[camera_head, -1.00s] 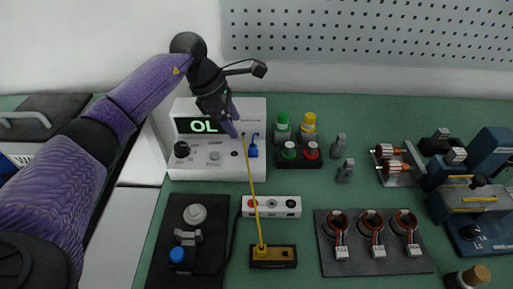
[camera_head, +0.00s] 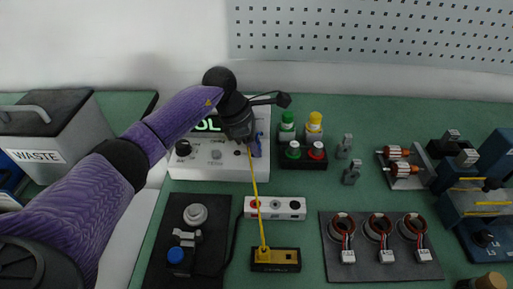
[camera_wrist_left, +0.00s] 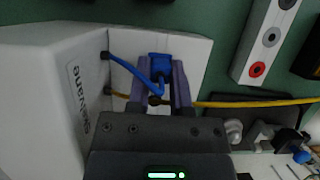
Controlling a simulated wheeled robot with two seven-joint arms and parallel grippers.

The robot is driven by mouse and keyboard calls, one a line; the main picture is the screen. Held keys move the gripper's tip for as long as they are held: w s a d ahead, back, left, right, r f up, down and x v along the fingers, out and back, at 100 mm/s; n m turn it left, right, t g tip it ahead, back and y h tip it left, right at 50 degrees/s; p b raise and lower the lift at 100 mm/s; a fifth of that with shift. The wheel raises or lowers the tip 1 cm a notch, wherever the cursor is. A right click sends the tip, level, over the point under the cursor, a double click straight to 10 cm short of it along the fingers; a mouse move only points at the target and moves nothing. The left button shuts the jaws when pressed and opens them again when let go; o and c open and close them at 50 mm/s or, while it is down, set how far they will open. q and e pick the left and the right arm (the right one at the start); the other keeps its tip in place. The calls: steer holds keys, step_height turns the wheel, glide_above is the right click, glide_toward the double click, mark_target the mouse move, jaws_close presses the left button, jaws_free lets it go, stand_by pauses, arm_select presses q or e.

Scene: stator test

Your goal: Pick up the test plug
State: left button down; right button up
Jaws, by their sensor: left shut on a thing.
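The blue plug (camera_wrist_left: 160,68), which I take to be the test plug, is at the front of the white meter (camera_head: 205,170). A short blue cable loops from it to the meter in the left wrist view. The plug's blue also shows just right of my gripper in the head view (camera_head: 257,146). My left gripper (camera_wrist_left: 160,82) has its two purple fingers on either side of the blue plug, shut on it. In the head view my left gripper (camera_head: 247,138) hides part of the meter's display and sockets. My right gripper is not in view.
A yellow cable (camera_head: 257,200) runs from the meter to a black and yellow block (camera_head: 289,254). A white socket strip (camera_head: 275,213) lies between them. Green and yellow caps (camera_head: 314,121) stand to the right. A waste bin (camera_head: 75,125) stands left.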

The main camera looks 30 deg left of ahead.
arm_select(q)
step_height(320, 180, up, 10)
steer(key=p, duration=0.2)
steer(key=shift+f+p, duration=0.15)
steer(key=shift+p, duration=0.2)
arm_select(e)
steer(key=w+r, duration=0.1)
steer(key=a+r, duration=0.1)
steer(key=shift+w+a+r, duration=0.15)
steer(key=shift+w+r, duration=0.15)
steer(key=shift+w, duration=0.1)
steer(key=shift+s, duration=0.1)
arm_select(q)
steer(key=shift+s+d+r, duration=0.1)
steer(key=shift+s+r, duration=0.05)
steer(key=shift+r, duration=0.05)
steer(key=s+d+p, duration=0.8)
steer(key=s+d, duration=0.7)
steer(key=s, duration=0.2)
steer(key=shift+s+d, duration=0.3)
steer(key=shift+s, duration=0.05)
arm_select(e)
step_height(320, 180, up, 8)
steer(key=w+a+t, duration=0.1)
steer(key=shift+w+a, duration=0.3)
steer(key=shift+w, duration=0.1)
